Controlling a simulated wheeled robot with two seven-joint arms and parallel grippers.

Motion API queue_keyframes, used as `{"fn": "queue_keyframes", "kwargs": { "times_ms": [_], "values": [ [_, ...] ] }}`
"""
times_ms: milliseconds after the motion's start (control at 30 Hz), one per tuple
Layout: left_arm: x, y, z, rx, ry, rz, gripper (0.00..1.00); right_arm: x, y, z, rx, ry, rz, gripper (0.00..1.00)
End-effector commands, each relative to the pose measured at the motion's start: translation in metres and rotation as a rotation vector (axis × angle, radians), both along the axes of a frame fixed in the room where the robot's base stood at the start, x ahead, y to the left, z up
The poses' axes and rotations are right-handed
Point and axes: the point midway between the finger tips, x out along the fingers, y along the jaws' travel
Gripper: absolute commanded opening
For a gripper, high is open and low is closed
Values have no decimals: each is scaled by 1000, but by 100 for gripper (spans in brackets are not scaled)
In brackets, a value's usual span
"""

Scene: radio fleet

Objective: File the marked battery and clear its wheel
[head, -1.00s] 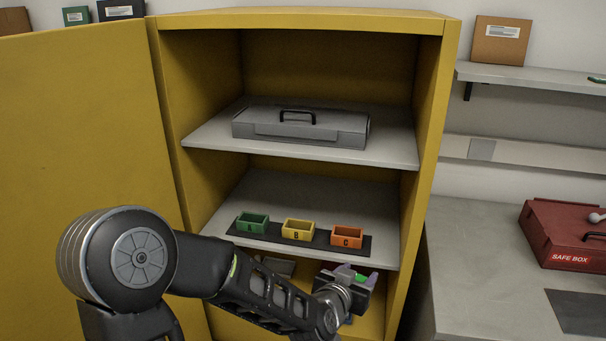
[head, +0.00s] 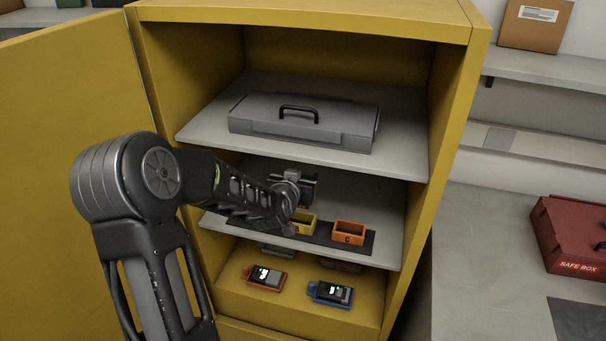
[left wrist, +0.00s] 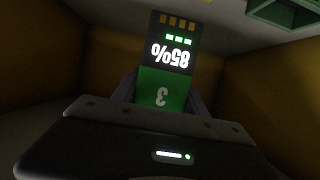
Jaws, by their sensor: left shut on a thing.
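My left gripper (head: 303,187) is at the middle shelf of the yellow cabinet, above and behind the letter bins. It is shut on a battery (left wrist: 163,78), which shows a green part with a 3, a lit 85% reading and gold contacts. The battery is not clear in the head view. The yellow bin B (head: 306,223) is partly covered by my arm, and the orange bin C (head: 348,234) is in plain view. The green bin (left wrist: 290,14) shows at the top right of the left wrist view; my arm hides it in the head view. My right gripper is out of view.
A grey case (head: 302,124) lies on the upper shelf (head: 400,158). An orange device (head: 265,276) and a blue device (head: 331,293) with lit screens lie on the cabinet floor. The open yellow door (head: 70,170) stands at left. A red safe box (head: 575,235) is on the right counter.

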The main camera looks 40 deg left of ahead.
Motion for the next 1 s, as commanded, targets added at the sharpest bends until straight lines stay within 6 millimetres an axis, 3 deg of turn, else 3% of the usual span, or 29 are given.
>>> {"fn": "queue_keyframes", "kwargs": {
  "times_ms": [467,1000],
  "values": [
    [0,-1,-19,0,0,-1,4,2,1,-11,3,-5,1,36],
    [0,0,-58,0,-2,-1,4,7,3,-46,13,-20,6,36]
  ]
}}
